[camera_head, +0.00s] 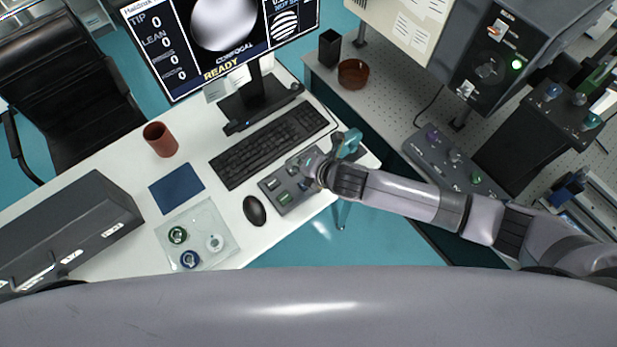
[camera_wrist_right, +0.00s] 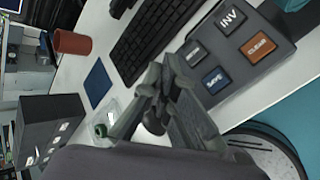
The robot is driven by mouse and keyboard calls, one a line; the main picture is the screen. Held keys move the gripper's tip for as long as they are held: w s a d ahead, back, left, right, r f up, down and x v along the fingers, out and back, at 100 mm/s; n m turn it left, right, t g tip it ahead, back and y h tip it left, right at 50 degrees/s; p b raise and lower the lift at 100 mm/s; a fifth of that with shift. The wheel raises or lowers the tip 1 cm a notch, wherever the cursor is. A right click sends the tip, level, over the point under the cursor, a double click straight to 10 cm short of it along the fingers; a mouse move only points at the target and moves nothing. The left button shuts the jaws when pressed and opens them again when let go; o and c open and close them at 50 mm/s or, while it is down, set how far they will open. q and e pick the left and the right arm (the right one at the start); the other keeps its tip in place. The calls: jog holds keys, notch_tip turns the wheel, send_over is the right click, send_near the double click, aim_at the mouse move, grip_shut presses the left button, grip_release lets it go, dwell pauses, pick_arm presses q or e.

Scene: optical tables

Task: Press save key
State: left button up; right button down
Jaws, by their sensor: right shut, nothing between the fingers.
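The save key (camera_wrist_right: 215,80) is a dark blue key labelled SAVE on a grey key panel in the right wrist view. Beside it are an INV key (camera_wrist_right: 232,18), an orange CLEAR key (camera_wrist_right: 258,47) and another dark key (camera_wrist_right: 194,55). The panel (camera_head: 268,186) lies on the white desk in the head view, partly hidden by my right arm. My right gripper (camera_wrist_right: 163,82) is shut and empty, its fingers left of the save key in the wrist view. Whether it touches the panel cannot be told. My left gripper is not in view.
A keyboard (camera_head: 268,146), a mouse (camera_head: 255,210), a blue pad (camera_head: 177,188), a red-brown cup (camera_head: 160,139) and a clear tray (camera_head: 207,218) with small round parts share the desk (camera_head: 120,180). A monitor (camera_head: 215,35) stands behind. A perforated optical table (camera_head: 385,98) is at right.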

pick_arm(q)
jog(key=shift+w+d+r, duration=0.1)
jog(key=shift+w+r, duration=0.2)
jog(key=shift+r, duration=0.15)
pick_arm(e)
jog(key=n, duration=0.1)
jog(key=d+n, duration=0.1)
jog(key=n, duration=0.1)
jog(key=d+n, duration=0.1)
jog(key=shift+w+d+r+n, duration=0.15)
jog(key=shift+w+r+n, duration=0.15)
jog(key=shift+w+n, duration=0.1)
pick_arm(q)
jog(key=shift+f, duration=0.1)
pick_arm(e)
jog(key=shift+f, duration=0.1)
notch_tip(320, 180, down, 8)
jog(key=b, duration=0.7)
jog(key=shift+b, duration=0.35)
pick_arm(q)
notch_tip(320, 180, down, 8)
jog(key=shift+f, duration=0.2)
pick_arm(e)
jog(key=shift+f, duration=0.35)
jog(key=shift+f, duration=0.4)
